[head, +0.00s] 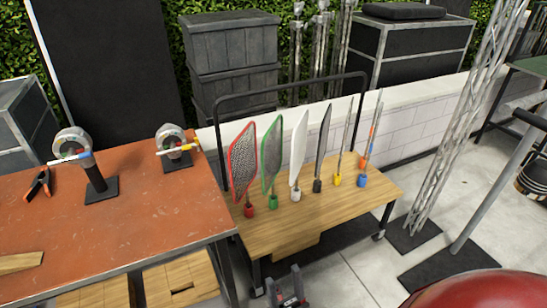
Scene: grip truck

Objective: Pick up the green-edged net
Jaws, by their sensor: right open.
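The green-edged net (271,157) is a dark mesh panel in a green frame. It stands upright in a green holder (273,202) on the wooden top of a cart (262,236). The red-edged net (242,160) is close on its left and a white panel (298,150) is on its right. My right gripper (286,285) is open and empty at the bottom edge of the head view. It is in front of the cart and well short of the green-edged net. My left gripper is not in view.
A dark panel (323,150) and thin edge-on pieces stand farther right in the row. A black rail (293,88) rises behind them. An orange-topped table (120,225) with clamps adjoins on the left. A truss stand (460,120) is at right. The cart's front strip is bare.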

